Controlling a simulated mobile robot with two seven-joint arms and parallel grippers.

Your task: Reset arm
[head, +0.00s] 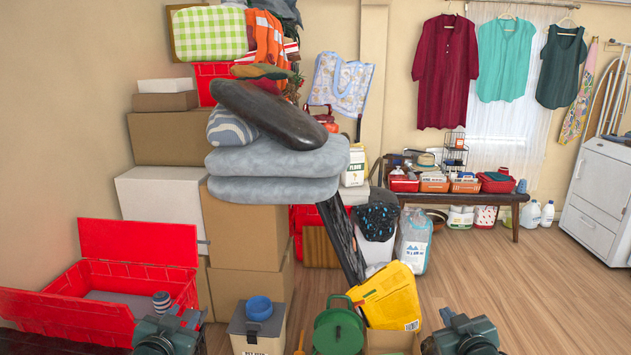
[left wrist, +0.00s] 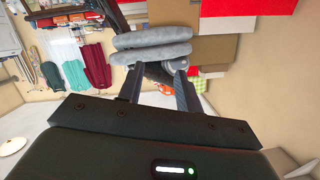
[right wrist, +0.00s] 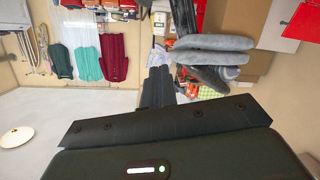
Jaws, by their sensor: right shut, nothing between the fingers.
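My left gripper (head: 170,328) is at the bottom of the head view, in front of the open red tote (head: 140,247). In the left wrist view its two dark fingers (left wrist: 158,80) stand apart, with nothing held between them. My right gripper (head: 462,332) is at the bottom right of the head view, above the wooden floor. In the right wrist view its fingers (right wrist: 158,75) are together and empty. Both grippers are apart from the surrounding things. The lower parts of both arms are cut off by the head view's edge.
Cardboard boxes (head: 247,232) are stacked at left centre, with grey cushions (head: 275,160) overhanging on top. Floor (head: 500,275) is clear at right.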

